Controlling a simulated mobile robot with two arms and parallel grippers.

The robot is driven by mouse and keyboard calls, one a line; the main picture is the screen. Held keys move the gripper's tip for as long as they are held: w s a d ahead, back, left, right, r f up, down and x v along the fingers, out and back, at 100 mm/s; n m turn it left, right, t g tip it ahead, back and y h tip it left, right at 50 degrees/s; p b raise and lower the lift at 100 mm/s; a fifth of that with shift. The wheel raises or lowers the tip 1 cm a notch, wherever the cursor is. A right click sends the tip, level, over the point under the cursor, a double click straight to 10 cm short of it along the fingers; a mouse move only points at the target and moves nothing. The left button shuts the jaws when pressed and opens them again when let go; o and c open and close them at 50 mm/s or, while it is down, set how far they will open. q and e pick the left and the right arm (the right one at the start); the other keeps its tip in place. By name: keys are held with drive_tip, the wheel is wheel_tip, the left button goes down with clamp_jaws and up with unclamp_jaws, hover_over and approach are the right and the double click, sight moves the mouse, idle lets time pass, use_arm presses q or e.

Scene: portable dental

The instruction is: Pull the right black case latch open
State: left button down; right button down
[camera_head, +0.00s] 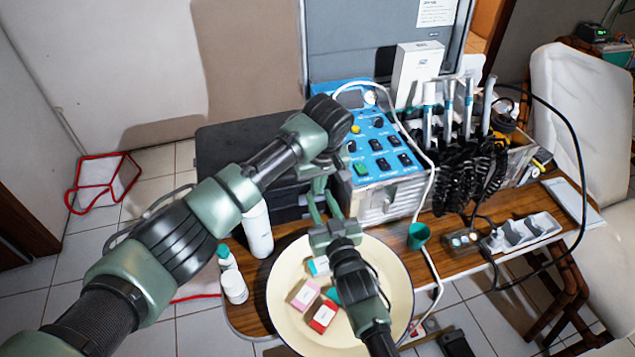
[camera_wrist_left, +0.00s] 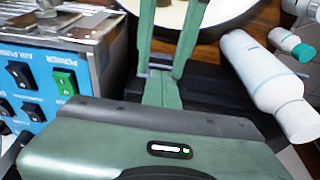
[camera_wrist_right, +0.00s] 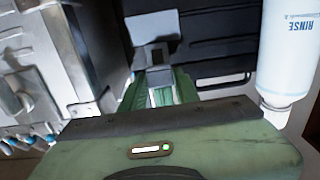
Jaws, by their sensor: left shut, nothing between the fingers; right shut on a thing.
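The black case (camera_head: 225,150) stands at the back left of the table, beside the blue control unit, partly hidden by my left arm. It also shows in the right wrist view (camera_wrist_right: 212,48). My right gripper (camera_wrist_right: 160,82) is at the front of the case, shut on a small dark grey piece that looks like the right case latch (camera_wrist_right: 155,55). How far the latch is opened I cannot tell.
A white rinse bottle (camera_head: 257,230) stands close left of the grippers, with smaller bottles (camera_head: 233,285) in front. A cream plate (camera_head: 385,270) with small boxes lies under my right arm. The blue control unit (camera_head: 380,150) and its hose crowd the right side.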

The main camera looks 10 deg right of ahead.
use_arm(q)
drive_tip(key=shift+s+d+f, duration=0.1)
drive_tip(key=shift+s+f, duration=0.1)
drive_tip(key=shift+s, duration=0.05)
use_arm(e)
drive_tip(key=shift+f, duration=0.4)
drive_tip(key=c, duration=1.1)
unclamp_jaws()
drive_tip(key=shift+c, duration=0.2)
use_arm(q)
drive_tip(key=shift+w, duration=0.25)
use_arm(e)
drive_tip(key=shift+o, duration=0.5)
drive_tip(key=shift+w+r, duration=0.1)
drive_tip(key=shift+w, duration=0.1)
